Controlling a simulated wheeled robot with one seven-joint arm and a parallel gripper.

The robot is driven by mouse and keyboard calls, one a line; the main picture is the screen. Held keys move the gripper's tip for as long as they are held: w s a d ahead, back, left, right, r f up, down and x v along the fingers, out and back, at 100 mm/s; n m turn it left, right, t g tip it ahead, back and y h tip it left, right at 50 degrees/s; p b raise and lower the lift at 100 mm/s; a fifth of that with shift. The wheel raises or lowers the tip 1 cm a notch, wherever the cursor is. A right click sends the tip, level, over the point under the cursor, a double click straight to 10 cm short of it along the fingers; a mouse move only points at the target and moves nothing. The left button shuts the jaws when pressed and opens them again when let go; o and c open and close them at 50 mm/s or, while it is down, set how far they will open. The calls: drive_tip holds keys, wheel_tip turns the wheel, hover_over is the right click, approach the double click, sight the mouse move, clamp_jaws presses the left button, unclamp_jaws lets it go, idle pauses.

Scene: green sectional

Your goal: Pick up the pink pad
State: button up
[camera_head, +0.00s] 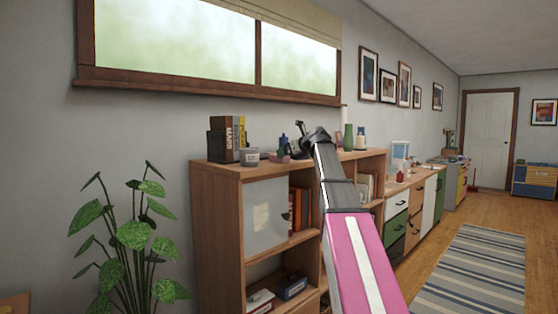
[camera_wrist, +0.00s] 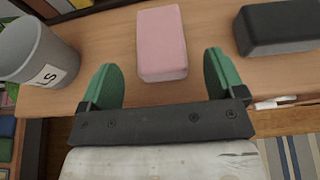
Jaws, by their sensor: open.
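The pink pad (camera_wrist: 162,42) is a pale pink block lying on a wooden top in the wrist view. In the head view a small pinkish shape (camera_head: 279,158) on the bookcase top appears to be it, partly hidden by my gripper. My gripper (camera_wrist: 159,66) is open, with its two green fingers apart and nothing between them. The pad lies just beyond the fingertips, roughly centred between them. In the head view my gripper (camera_head: 298,143) is over the bookcase top, and its fingers are hard to make out.
A grey cup (camera_wrist: 36,52) stands left of the pad and a black block (camera_wrist: 278,28) lies to its right. The wooden bookcase (camera_head: 217,205) also holds upright books (camera_head: 228,138), a green vase (camera_head: 348,137) and other small items. A leafy plant (camera_head: 133,235) stands left of it.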

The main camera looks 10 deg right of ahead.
drive_tip(key=shift+x, duration=2.6)
drive_tip(key=c, duration=1.1)
drive_tip(key=shift+o, duration=0.2)
drive_tip(key=shift+r, duration=0.15)
